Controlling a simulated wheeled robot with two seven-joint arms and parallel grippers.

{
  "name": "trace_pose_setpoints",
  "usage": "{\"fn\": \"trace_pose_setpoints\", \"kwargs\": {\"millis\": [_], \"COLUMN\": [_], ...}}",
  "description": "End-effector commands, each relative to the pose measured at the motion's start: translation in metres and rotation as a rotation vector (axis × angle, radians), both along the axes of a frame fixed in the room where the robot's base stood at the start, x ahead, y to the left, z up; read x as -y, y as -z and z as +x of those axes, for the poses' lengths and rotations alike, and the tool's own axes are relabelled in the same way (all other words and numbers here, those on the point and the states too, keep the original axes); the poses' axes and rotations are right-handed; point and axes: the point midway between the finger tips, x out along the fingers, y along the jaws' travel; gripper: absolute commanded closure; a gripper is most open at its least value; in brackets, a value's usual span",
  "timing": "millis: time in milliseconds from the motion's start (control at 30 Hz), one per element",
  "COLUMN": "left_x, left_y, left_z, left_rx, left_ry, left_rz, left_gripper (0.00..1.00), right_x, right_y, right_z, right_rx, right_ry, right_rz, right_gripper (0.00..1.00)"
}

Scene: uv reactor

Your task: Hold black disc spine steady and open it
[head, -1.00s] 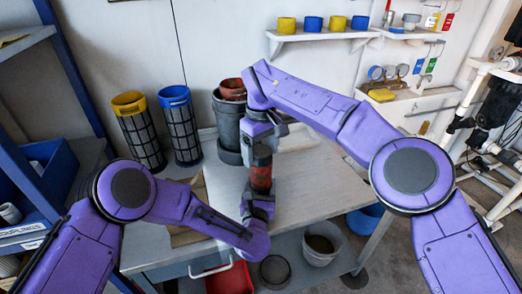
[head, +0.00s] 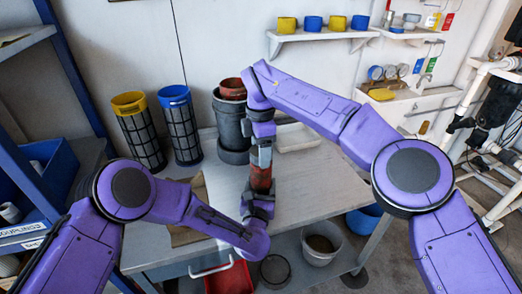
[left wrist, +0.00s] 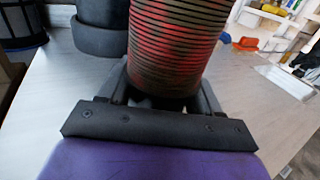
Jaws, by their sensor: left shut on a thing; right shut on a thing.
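A disc stack with dark red and black ribs (head: 261,178) stands upright above the table between my two grippers. In the left wrist view its ribbed side (left wrist: 178,40) fills the upper middle. My left gripper (head: 259,200) is shut on its lower part from below. In the left wrist view the dark fingers of this gripper (left wrist: 163,92) lie on either side of the stack's lower end. My right gripper (head: 261,148) comes down from above and is shut on the stack's top end. The spine inside the discs is hidden, and the exact grip at the top is too small to tell.
A dark grey canister (head: 231,125) with a reddish-brown pot (head: 233,88) stands close behind. Yellow-topped (head: 137,130) and blue-topped (head: 180,125) mesh cylinders stand left of it. A white tray (head: 300,140) lies at the back. The table's right side (head: 330,175) is clear.

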Motion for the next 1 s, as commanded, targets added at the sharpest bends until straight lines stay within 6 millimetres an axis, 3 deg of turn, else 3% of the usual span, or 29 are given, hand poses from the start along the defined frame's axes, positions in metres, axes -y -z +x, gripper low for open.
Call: {"fn": "trace_pose_setpoints", "kwargs": {"millis": [967, 1000], "left_x": [0.0015, 0.0016], "left_y": [-0.0007, -0.0007], "left_z": [-0.0009, -0.0009], "left_rx": [0.002, 0.002], "left_ry": [0.004, 0.004], "left_rz": [-0.001, -0.001], "left_gripper": [1.0, 1.0], "right_x": [0.002, 0.002], "right_y": [-0.0027, -0.0027], "right_z": [0.0022, 0.0021], "right_rx": [0.002, -0.002], "right_ry": [-3.064, 3.109], "right_rz": [0.0, 0.0], "right_gripper": [0.74, 0.74]}}
